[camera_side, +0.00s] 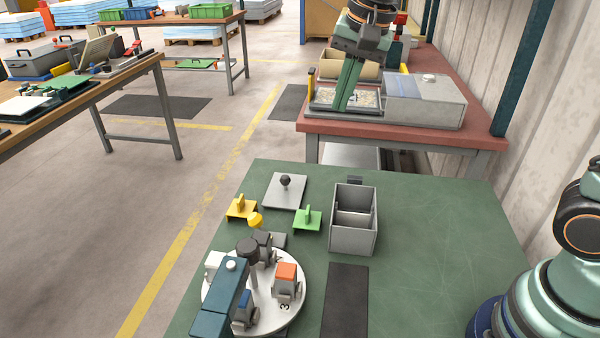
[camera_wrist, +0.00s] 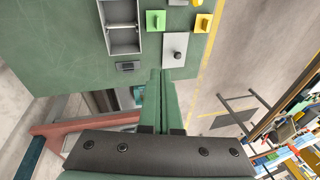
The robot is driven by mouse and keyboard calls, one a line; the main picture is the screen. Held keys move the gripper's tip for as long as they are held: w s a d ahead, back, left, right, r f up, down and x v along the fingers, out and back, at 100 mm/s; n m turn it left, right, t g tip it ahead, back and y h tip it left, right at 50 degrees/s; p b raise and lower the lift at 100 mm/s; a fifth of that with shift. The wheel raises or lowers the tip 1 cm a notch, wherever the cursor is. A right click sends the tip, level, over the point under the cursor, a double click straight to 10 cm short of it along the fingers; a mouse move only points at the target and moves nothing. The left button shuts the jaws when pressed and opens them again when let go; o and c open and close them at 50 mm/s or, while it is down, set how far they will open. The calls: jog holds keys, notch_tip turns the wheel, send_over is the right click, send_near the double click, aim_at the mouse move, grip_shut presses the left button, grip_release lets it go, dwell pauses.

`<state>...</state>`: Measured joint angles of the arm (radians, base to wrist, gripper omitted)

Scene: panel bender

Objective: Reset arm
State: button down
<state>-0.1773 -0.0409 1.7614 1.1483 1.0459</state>
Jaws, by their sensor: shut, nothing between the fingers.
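My gripper (camera_side: 344,106) is at the top of the side view, its green fingers pointing down in front of the red-topped table at the back. In the wrist view my gripper (camera_wrist: 161,73) has its two long green fingers side by side and shut, with nothing between them. The green workbench (camera_side: 420,255) stands in the foreground of the side view, and my gripper is beyond its far edge in the picture. The green workbench (camera_wrist: 60,45) also shows in the wrist view. How high my fingertips are above any surface is hard to tell.
The workbench holds a grey two-part bin (camera_side: 354,236), a grey plate with a black knob (camera_side: 277,196), a green piece (camera_side: 307,222), a yellow piece (camera_side: 240,209) and a round turntable (camera_side: 262,315) with blocks. The red-topped table (camera_side: 420,133) carries a grey box (camera_side: 425,112). The bench's right part is clear.

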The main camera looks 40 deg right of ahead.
jog(key=s+d+f+n+t, duration=0.1)
jog(key=s+d+f+n, duration=0.1)
jog(key=s+n, duration=0.3)
jog(key=s+d+f+n+t, duration=0.1)
jog(key=s+d+f+n, duration=0.1)
jog(key=s+d+n, duration=0.3)
jog(key=shift+s+d+f+h, duration=0.15)
jog(key=shift+s+f+h, duration=0.15)
jog(key=shift+s, duration=0.8)
